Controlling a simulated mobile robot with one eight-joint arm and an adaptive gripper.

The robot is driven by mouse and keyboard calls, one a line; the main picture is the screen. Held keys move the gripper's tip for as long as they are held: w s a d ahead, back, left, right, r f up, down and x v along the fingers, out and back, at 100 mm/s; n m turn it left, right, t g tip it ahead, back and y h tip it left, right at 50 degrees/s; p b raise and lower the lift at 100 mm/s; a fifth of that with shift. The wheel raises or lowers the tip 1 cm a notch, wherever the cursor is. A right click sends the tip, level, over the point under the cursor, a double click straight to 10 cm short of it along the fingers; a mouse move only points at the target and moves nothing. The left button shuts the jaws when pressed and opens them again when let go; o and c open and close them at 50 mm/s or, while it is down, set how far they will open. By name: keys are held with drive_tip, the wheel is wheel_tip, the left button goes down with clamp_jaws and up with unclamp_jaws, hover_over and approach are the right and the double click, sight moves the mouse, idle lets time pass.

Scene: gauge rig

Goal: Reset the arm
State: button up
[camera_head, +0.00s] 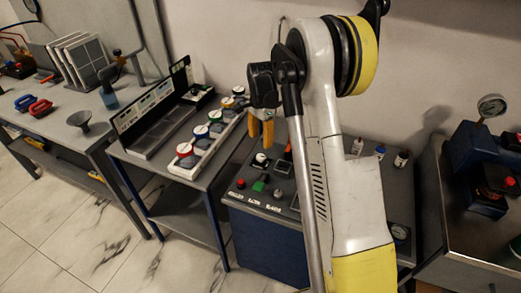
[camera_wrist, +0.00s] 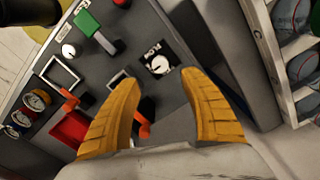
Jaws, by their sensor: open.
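My gripper (camera_head: 262,130) is open and empty, with its yellow fingers pointing down above the back left of the control console (camera_head: 264,207). In the wrist view the two ribbed fingers of my gripper (camera_wrist: 160,84) stand wide apart over the console's grey panel (camera_wrist: 118,65). Beyond the fingertips is a black plate with a white dial (camera_wrist: 158,65). My white and yellow arm hides much of the console's right half in the head view.
A white tray (camera_head: 200,169) with several coloured round devices stands on the table left of the console, close to my gripper. Small bottles (camera_head: 380,151) stand at the console's back right. A blue pump-like unit with a gauge (camera_head: 491,106) sits on the right bench. Tiled floor (camera_head: 100,230) is clear at front left.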

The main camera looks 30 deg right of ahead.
drive_tip(key=shift+r, duration=1.3)
